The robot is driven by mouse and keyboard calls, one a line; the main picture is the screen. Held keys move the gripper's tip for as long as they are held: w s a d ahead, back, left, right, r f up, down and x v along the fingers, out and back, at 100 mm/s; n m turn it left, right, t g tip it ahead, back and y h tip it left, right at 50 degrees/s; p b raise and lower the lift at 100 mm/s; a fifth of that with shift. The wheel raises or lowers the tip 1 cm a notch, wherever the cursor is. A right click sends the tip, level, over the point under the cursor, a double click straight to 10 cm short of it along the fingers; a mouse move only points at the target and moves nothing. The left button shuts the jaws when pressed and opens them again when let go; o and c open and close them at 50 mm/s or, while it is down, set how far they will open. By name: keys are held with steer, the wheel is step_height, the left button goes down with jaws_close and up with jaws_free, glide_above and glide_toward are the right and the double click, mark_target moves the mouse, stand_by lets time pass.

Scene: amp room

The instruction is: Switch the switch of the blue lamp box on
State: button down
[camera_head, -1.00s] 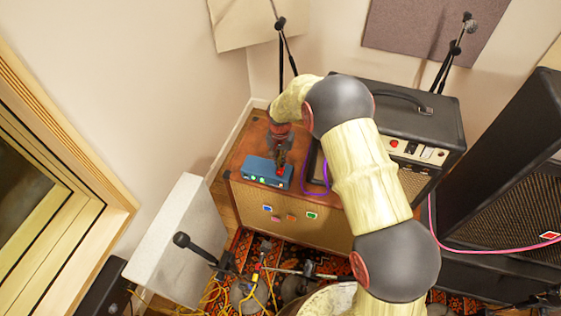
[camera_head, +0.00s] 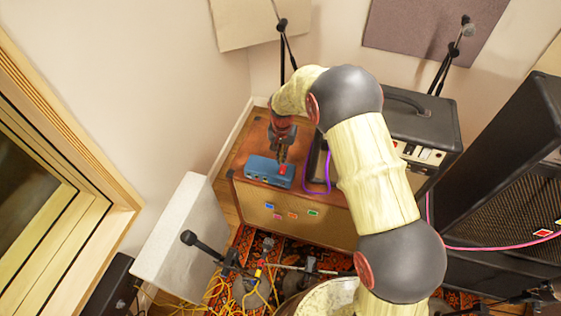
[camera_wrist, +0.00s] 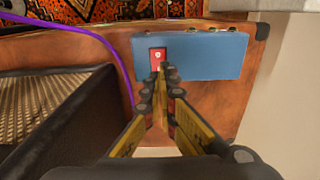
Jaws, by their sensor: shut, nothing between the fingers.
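The blue lamp box (camera_head: 262,170) sits on top of a wooden cabinet, near its front edge. Its red switch (camera_head: 284,169) is on the top face at the right end, and it also shows in the wrist view (camera_wrist: 157,53). My gripper (camera_head: 283,158) points down just behind the switch. In the wrist view my gripper (camera_wrist: 163,70) has its fingertips together and empty, at the switch's near edge, hiding part of it. I cannot tell whether the tips touch it. The switch's tilt is too small to read. Small lamps line the box's far edge in the wrist view.
The wooden cabinet (camera_head: 245,205) has a cloth front with coloured patches. A purple cable (camera_head: 305,180) runs beside the box. A black amplifier (camera_head: 428,125) stands right. Microphone stands, yellow cables (camera_head: 250,293) and a white panel (camera_head: 180,235) crowd the front.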

mark_target(282, 165)
step_height(282, 165, up, 9)
steer(key=p, duration=0.1)
steer(key=shift+f, duration=0.2)
steer(key=shift+a+f+b, duration=0.1)
steer(key=shift+f+b, duration=0.05)
steer(key=shift+b, duration=1.05)
steer(key=b, duration=0.2)
steer(key=r+t+b, duration=0.1)
steer(key=b, duration=0.1)
steer(key=shift+s+a+h, duration=0.15)
steer(key=shift+s+h, duration=0.15)
steer(key=f+b, duration=0.1)
steer(key=f, duration=0.3)
steer(key=w+f+b, duration=0.1)
steer(key=f+b, duration=0.1)
steer(key=f, duration=0.3)
steer(key=f+b, duration=0.2)
steer(key=f, duration=0.3)
steer(key=shift+w+d, duration=0.3)
